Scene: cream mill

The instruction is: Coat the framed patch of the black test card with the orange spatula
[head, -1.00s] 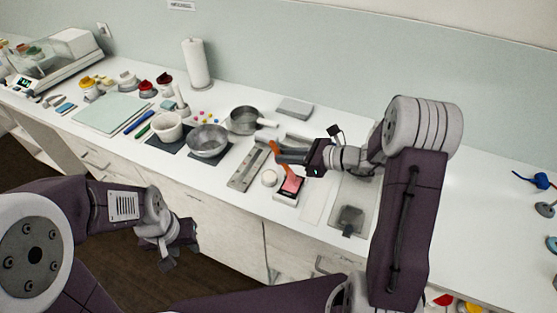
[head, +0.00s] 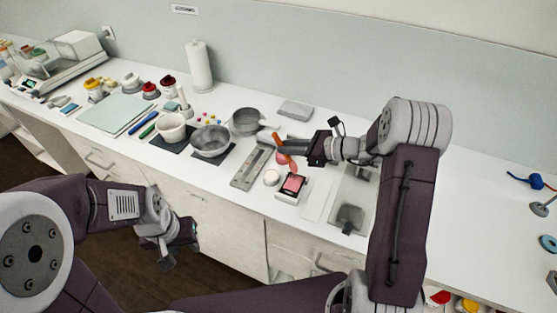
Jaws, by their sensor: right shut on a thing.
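The orange spatula (head: 279,143) is held in my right gripper (head: 284,148), which is shut on it. The spatula is tilted, and its lower end has a pinkish look and hangs above the far edge of the test card. The small black test card (head: 302,179) lies on a white base on the counter. Pink material (head: 292,184) lies on the card inside a dark border; fine detail of its coverage is too small to tell. My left gripper (head: 177,250) hangs empty in front of the counter, and its finger gap is unclear.
A small round white pot (head: 271,177) stands just left of the card. A long grey metal strip (head: 250,167) lies further left. A metal bowl (head: 210,140), a saucepan (head: 245,121) and a white bowl (head: 172,127) stand beyond. A clear tray (head: 359,187) lies right.

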